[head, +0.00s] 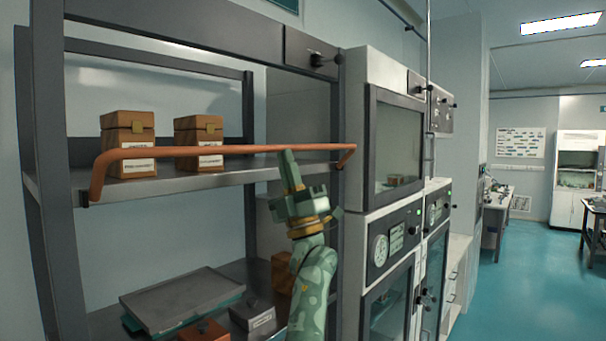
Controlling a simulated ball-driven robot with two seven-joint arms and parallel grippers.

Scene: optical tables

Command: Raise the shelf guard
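The shelf guard is an orange bar (230,150) running across the front of the upper shelf, with bent ends at the left and right posts. It sits a little above the shelf's front edge and passes in front of two wooden boxes.
Two wooden boxes (128,145) (199,143) stand on the upper shelf (220,176) behind the bar. A grey tray (182,298) and smaller boxes lie on the lower shelf. Oven-like cabinets (353,130) stand close on the right. Open teal floor (525,275) lies farther right.

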